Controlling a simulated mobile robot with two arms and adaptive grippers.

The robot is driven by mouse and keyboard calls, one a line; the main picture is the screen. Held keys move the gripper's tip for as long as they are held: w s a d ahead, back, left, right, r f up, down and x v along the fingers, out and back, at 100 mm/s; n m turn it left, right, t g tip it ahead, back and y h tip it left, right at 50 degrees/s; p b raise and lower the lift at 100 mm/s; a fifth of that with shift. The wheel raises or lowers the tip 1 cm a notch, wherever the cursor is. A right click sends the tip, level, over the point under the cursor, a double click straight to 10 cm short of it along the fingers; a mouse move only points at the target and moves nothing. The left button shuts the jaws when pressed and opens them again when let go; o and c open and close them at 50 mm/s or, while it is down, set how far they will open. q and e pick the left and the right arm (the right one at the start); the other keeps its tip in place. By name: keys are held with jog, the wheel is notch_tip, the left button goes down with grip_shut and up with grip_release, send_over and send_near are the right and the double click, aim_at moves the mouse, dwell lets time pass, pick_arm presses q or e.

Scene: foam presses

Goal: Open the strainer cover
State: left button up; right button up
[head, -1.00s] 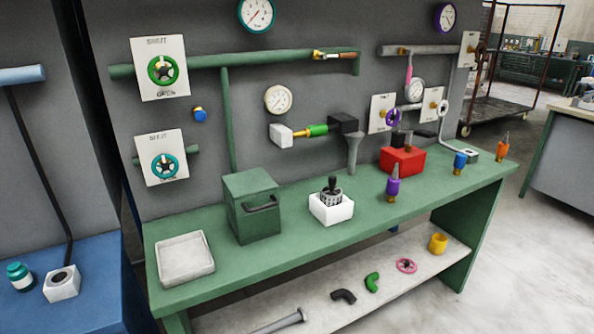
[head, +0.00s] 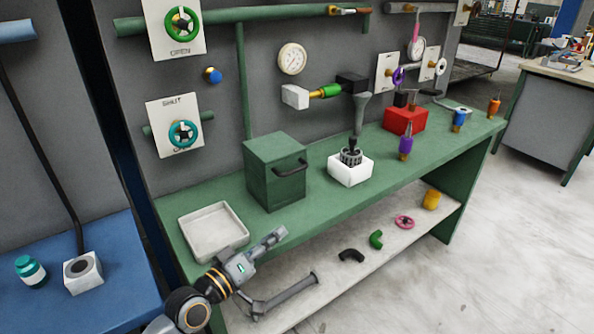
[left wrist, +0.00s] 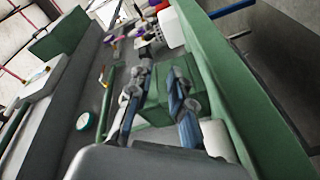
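A dark green box (head: 277,172) with a dark bar handle (head: 291,167) on its front stands shut on the green bench; I take it for the strainer with its cover. My left gripper (head: 274,238) is in front of the bench edge, below and apart from the box. In the left wrist view my left gripper (left wrist: 160,82) has its two fingers apart, with nothing held between them. The green box (left wrist: 157,108) shows beyond and between these fingers, partly hidden by them. My right gripper is not in view.
A pale tray (head: 185,225) lies left of the box, close to my left arm. A white block (head: 350,178) with a dark basket stands to its right. Elbows and a pink wheel (head: 404,222) lie on the lower shelf.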

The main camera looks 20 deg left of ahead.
aim_at(296, 170)
pick_arm(q)
jog(key=w+a+r+n+t, duration=0.3)
jog(key=w+r, duration=0.1)
jog(key=r, duration=0.2)
jog(key=shift+y, duration=0.4)
jog(key=x, duration=0.3)
jog(key=p+x, duration=0.1)
jog(key=x, duration=0.7)
jog(key=shift+w+f, duration=0.15)
jog(key=shift+f, duration=0.2)
jog(key=shift+w+d, duration=0.2)
jog(key=shift+w, duration=0.25)
grip_shut()
